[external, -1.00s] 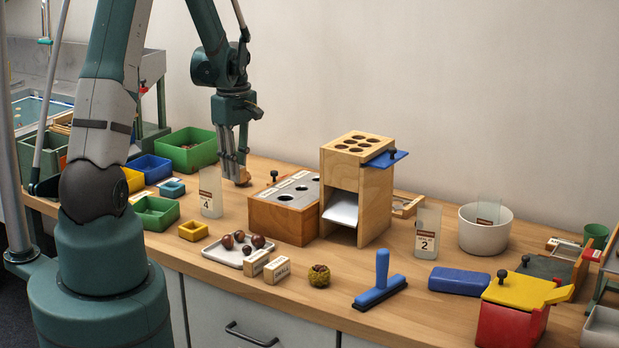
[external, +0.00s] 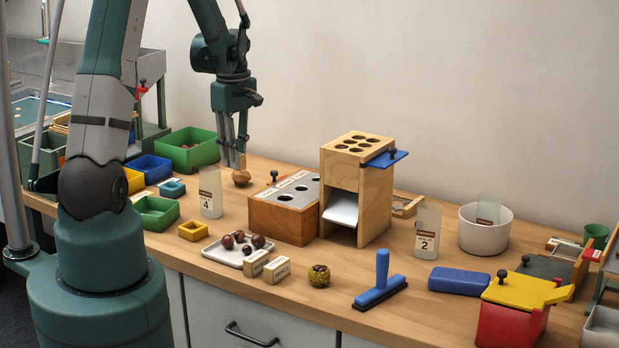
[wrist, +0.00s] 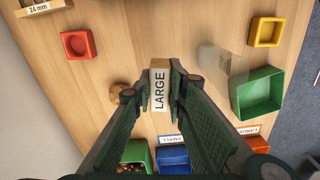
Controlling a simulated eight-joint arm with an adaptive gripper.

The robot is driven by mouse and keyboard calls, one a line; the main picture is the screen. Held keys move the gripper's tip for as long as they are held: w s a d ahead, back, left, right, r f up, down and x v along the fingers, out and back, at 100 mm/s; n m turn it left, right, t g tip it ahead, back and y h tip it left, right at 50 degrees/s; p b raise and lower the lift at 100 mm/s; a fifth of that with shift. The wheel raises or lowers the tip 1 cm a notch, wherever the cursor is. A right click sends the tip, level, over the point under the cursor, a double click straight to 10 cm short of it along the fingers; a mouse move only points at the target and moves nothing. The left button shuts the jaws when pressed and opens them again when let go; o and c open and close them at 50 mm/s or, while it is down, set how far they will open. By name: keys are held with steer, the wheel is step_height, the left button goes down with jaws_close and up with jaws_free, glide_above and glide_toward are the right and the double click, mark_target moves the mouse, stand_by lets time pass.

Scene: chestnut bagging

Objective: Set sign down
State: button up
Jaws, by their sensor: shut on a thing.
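My gripper (external: 236,162) is shut on a small wooden sign block. In the wrist view the sign (wrist: 159,88) sits between the fingertips (wrist: 161,90), with its face reading LARGE. The external view shows only a pale sliver of it, mostly hidden by the fingers. The gripper hangs over the back of the table, left of the wooden block with round holes. A round wooden knob-like piece (external: 241,179) stands just below the fingertips in the external view; the wrist view shows it (wrist: 119,91) left of the sign. I cannot tell whether the sign touches the table.
A clear bag marked 4 (external: 210,193) stands close by. Green (external: 188,149) and blue (external: 150,168) boxes lie to the left. The holed block (external: 283,217) is to the right. Two more wooden sign blocks (external: 277,270) stand by the chestnut tray (external: 226,255).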

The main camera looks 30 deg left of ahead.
steer(key=shift+w, duration=0.1)
steer(key=w+a, duration=0.5)
steer(key=a, duration=0.3)
steer(key=w+a+n+p, duration=0.1)
steer(key=w+a, duration=0.4)
steer(key=a, duration=0.4)
steer(key=shift+r+n+p, duration=0.15)
steer(key=shift+n+p, duration=0.15)
steer(key=shift+f+b, duration=0.6)
steer(key=shift+f, duration=2.55)
steer(key=shift+f+b, duration=0.4)
steer(key=shift+f, duration=1.5)
steer(key=shift+f, duration=0.15)
